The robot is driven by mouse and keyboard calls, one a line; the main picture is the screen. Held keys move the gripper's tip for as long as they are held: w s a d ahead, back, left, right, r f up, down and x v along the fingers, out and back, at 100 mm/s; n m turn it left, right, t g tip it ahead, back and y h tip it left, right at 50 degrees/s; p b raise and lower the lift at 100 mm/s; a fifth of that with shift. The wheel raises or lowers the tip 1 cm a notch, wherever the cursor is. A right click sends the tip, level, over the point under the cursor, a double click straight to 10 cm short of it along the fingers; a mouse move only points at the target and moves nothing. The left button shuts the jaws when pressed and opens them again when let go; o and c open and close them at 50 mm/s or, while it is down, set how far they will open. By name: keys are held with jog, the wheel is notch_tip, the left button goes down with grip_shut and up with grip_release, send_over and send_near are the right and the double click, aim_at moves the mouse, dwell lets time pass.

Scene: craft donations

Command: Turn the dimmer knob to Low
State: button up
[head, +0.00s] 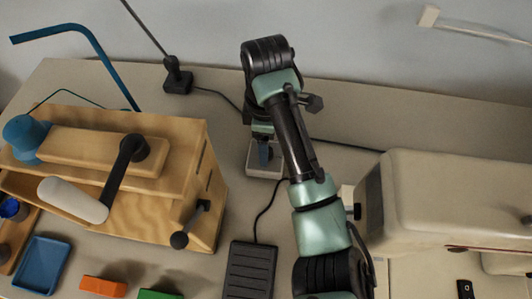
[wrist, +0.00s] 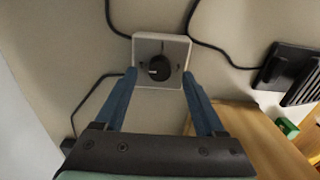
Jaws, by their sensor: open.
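The dimmer is a pale square box with a round dark knob (wrist: 158,67) on its face, seen in the wrist view. A light mark shows on the left part of the knob; lettering around it is too small to read. My gripper (wrist: 159,77) is open, its two blue fingers reaching toward the box with the knob between their tips. I cannot tell whether the fingers touch it.
A wooden machine with a crank (head: 125,180) stands left of the dimmer. A cream machine (head: 450,200) stands at the right. A black foot pedal (head: 250,270) lies in front, with cables running across the table (head: 130,82). A lamp base (head: 178,78) stands behind.

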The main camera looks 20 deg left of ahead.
notch_tip(320, 180, down, 2)
jog(key=shift+f+b, duration=0.1)
jog(key=shift+b, duration=0.55)
grip_shut()
